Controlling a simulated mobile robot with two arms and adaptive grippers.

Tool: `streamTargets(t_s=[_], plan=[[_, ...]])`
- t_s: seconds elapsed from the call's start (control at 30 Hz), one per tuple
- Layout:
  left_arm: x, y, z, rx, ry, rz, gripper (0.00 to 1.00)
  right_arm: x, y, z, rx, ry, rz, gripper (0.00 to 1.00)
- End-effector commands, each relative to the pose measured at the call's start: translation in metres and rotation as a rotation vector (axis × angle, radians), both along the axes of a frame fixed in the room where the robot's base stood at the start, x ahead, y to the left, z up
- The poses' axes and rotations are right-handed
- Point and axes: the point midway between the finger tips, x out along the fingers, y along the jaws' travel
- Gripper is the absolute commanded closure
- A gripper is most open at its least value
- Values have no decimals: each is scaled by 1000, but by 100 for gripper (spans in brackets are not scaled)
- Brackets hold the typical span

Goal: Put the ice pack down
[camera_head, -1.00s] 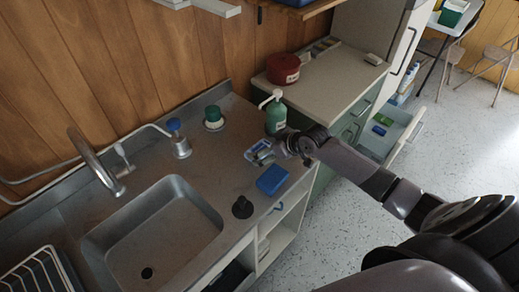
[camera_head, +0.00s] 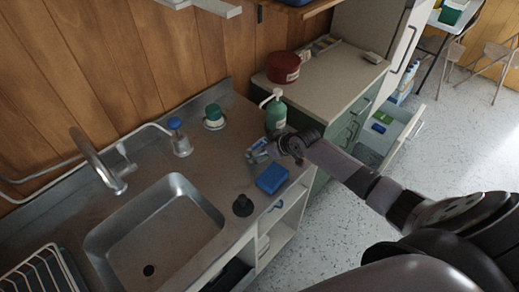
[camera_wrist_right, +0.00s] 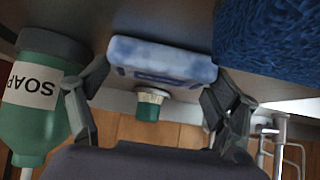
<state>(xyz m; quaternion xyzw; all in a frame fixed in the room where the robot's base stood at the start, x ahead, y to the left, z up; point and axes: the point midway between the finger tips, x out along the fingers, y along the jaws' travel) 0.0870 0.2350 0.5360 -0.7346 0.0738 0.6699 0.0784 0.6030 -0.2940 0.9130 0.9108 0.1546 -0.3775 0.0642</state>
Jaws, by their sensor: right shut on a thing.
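The ice pack (camera_head: 258,151), a small pale white-and-blue block, is between the fingers of my right gripper (camera_head: 268,149), over the counter between the green soap bottle and the blue sponge. In the right wrist view the ice pack (camera_wrist_right: 162,58) spans the gap between the two fingers of my right gripper (camera_wrist_right: 158,85), which is shut on it. The pack is close to the counter surface; I cannot tell whether it touches. The gripper partly hides it in the head view. My left gripper is not in view.
A green soap bottle (camera_head: 276,113) stands just behind the pack, a blue sponge (camera_head: 272,179) lies just in front. A black plunger-like object (camera_head: 242,205) stands near the sink (camera_head: 150,240). The steel counter (camera_head: 215,165) is clear to the left of the pack.

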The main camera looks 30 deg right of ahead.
Motion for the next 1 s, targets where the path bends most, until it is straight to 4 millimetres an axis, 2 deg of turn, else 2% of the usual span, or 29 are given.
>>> streamTargets(t_s=[0.33,0.37,0.57,0.67,1.0], plan=[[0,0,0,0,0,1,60,0,0,1,0,-1,-1,49],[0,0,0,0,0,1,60,0,0,1,0,-1,-1,53],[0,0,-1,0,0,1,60,1,0,3,-1,-2,0,54],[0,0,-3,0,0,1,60,1,-1,14,0,-5,1,54],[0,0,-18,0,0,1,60,1,0,79,-2,-6,1,54]])
